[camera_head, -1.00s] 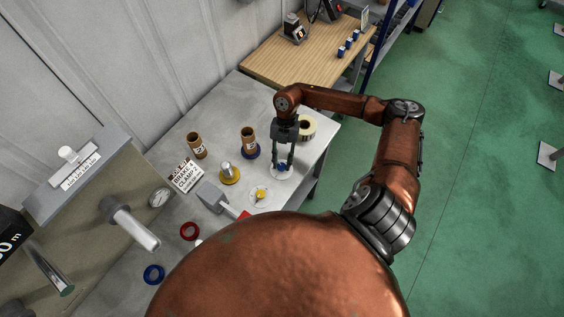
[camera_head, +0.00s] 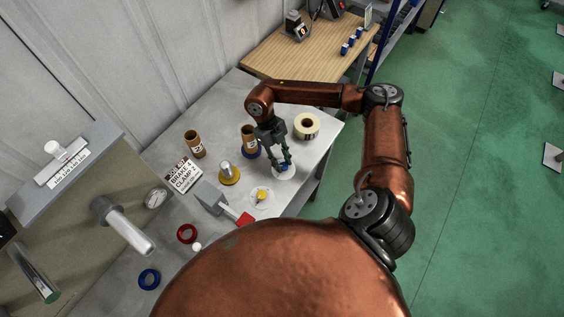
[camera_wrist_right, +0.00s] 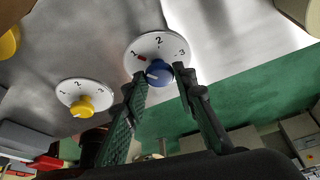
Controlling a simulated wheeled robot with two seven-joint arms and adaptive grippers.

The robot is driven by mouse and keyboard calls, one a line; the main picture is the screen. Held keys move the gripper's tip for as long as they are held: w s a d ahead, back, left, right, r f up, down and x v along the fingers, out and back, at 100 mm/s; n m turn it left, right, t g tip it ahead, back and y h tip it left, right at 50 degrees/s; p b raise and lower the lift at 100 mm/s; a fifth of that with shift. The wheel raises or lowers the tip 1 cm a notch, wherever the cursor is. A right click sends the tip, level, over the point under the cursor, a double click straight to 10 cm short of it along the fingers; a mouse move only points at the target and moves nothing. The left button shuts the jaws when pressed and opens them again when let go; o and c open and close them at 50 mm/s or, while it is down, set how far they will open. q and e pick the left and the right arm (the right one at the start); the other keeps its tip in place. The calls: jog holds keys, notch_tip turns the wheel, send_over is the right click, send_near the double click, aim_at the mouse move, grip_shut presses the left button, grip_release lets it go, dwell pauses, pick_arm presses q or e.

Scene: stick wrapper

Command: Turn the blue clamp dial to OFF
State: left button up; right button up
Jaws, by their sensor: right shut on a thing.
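The blue clamp dial (camera_head: 284,169) sits on a round white plate (camera_head: 284,176) near the table's right edge. In the right wrist view, the blue knob (camera_wrist_right: 159,73) is between my fingertips, and its plate (camera_wrist_right: 150,45) shows 1, 2, 3 and a small red mark near the 1. A pale pointer line on the knob faces left, though its exact setting is hard to read. My right gripper (camera_head: 283,163) is shut on the knob, with its wrist leaning left. My left gripper is not in view.
A yellow dial (camera_head: 262,195) on its own white plate stands beside it. A tape roll (camera_head: 307,125), brown tubes, a metal post on a yellow base (camera_head: 229,174) and a sign reading BRAKE 4, CLAMP 2 (camera_head: 184,174) stand nearby on the grey table.

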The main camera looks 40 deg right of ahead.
jog(key=n, duration=0.2)
jog(key=n+h+b, duration=0.1)
jog(key=n, duration=0.1)
jog(key=n+t+h+b, duration=0.1)
jog(key=n, duration=0.1)
jog(key=shift+a+n, duration=0.25)
jog(key=shift+n, duration=0.05)
jog(key=n+b, duration=0.1)
jog(key=n, duration=0.1)
jog(key=n+t+h+b, duration=0.1)
jog(key=n, duration=0.1)
jog(key=shift+s+a+n+h, duration=0.1)
jog(key=shift+s+n+h, duration=0.05)
jog(key=shift+n+h, duration=0.15)
jog(key=shift+t, duration=0.3)
jog(key=o, duration=1.2)
jog(key=shift+c, duration=0.2)
jog(key=shift+r, duration=0.1)
jog(key=v, duration=1.1)
jog(key=shift+a+r, duration=0.2)
jog(key=shift+r, duration=0.15)
